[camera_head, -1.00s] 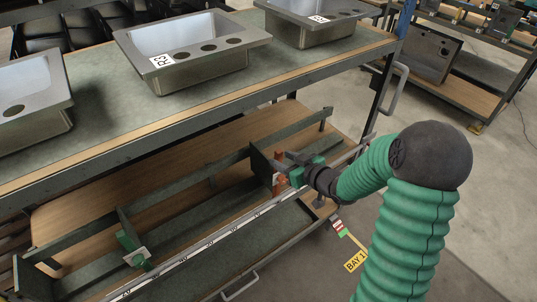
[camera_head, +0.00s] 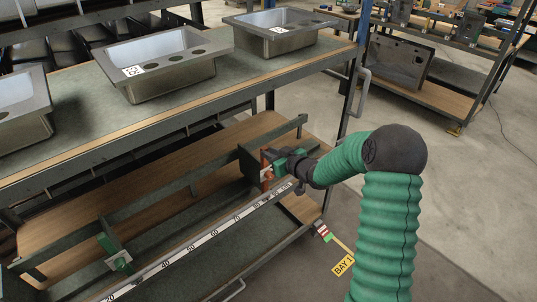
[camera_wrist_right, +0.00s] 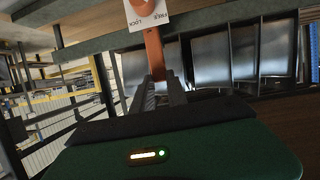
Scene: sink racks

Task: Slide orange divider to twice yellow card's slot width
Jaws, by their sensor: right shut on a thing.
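The orange part of the divider (camera_head: 266,172) stands upright beside a dark plate (camera_head: 250,163), near the right end of the lower shelf's rack. My right gripper (camera_head: 274,166) is shut on it. In the right wrist view the orange bar (camera_wrist_right: 155,52) rises between the two dark fingers (camera_wrist_right: 160,92), with a white lettered tag (camera_wrist_right: 147,14) at its top. A yellow card (camera_head: 343,265) marked BAY 1 hangs off the front right corner, below striped tags (camera_head: 323,232). My left gripper is not in view.
A white centimetre scale (camera_head: 215,243) runs along the rack's front edge. A second divider with a green part (camera_head: 108,244) stands at the left. Steel sinks (camera_head: 160,68) rest on the upper shelf. The rack between the dividers looks clear.

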